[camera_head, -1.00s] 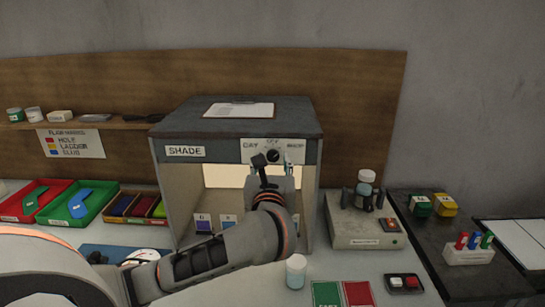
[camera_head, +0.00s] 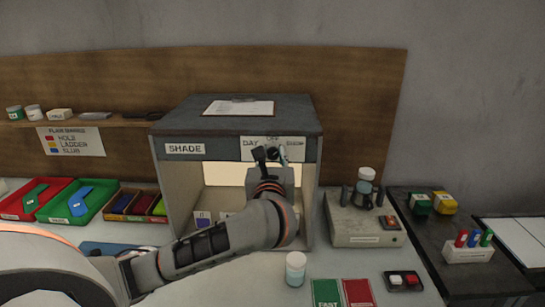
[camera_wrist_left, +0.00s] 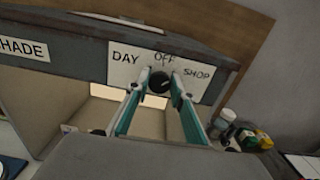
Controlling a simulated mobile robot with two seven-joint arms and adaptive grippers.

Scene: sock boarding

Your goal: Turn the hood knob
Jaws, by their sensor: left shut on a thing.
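The grey hood (camera_head: 235,118) stands on the bench with a lit opening and a "SHADE" label. A white plate (camera_wrist_left: 122,63) on its front edge reads DAY, OFF and SHOP. The round black hood knob (camera_wrist_left: 158,82) sits at the middle of this plate, below OFF. My left gripper (camera_wrist_left: 160,80) is shut on the knob, with one finger on each side of it. In the head view the left gripper (camera_head: 270,155) reaches up to the plate and partly hides the knob. The knob's pointer direction is too small to tell. My right gripper is not in view.
A clipboard (camera_head: 240,107) lies on the hood's top. Red and green trays (camera_head: 100,208) stand to the left. A grey device (camera_head: 345,227) with a bottle is to the right. A white jar (camera_head: 296,270) and green and red cards (camera_head: 357,292) lie in front.

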